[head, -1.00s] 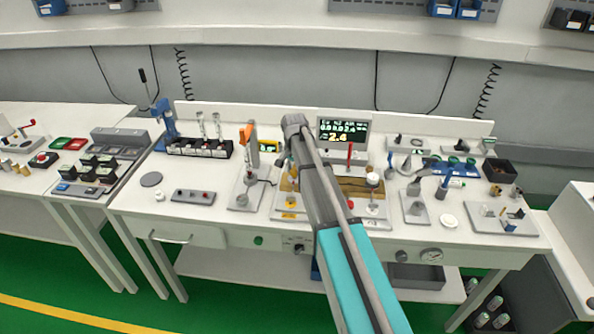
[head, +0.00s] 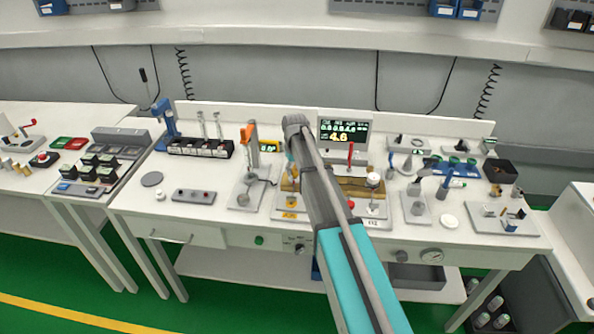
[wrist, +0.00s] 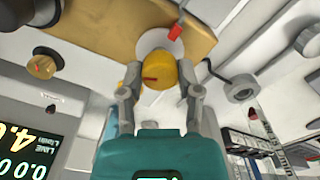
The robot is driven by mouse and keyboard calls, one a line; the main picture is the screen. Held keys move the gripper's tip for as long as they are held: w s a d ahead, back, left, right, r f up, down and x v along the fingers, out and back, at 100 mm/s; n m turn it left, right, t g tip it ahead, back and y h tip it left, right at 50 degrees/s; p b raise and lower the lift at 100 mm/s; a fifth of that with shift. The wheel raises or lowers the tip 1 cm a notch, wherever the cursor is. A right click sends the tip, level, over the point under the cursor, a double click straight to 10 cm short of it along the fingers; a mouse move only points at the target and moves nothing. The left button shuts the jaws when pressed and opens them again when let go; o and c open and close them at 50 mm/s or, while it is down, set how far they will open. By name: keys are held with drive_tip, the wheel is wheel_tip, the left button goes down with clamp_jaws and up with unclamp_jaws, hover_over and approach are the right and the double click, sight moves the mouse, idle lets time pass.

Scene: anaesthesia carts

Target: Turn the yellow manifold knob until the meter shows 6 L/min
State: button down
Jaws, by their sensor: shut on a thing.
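The yellow manifold knob (wrist: 158,66) is in the middle of the wrist view, with a dark red mark on its face. My gripper (wrist: 159,80) has one finger on each side of the knob and is shut on it. In the head view my own arm hides the knob and most of the gripper. The meter (head: 343,131) stands at the back of the bench and reads 4.6 in large yellow digits. Part of it also shows upside down at the lower left of the wrist view (wrist: 27,147).
A brown manifold block (wrist: 95,32) lies right behind the knob. A second, smaller yellowish knob (wrist: 42,66) is to its left. In the head view an orange-topped post (head: 249,133) stands left of my arm.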

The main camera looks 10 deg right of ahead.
drive_tip(key=n, duration=0.6)
drive_tip(key=shift+s, duration=0.25)
idle(0.4)
drive_tip(key=shift+c, duration=1.9)
unclamp_jaws()
drive_tip(key=shift+r, duration=0.1)
drive_tip(key=shift+o, duration=0.4)
drive_tip(key=shift+w, duration=0.1)
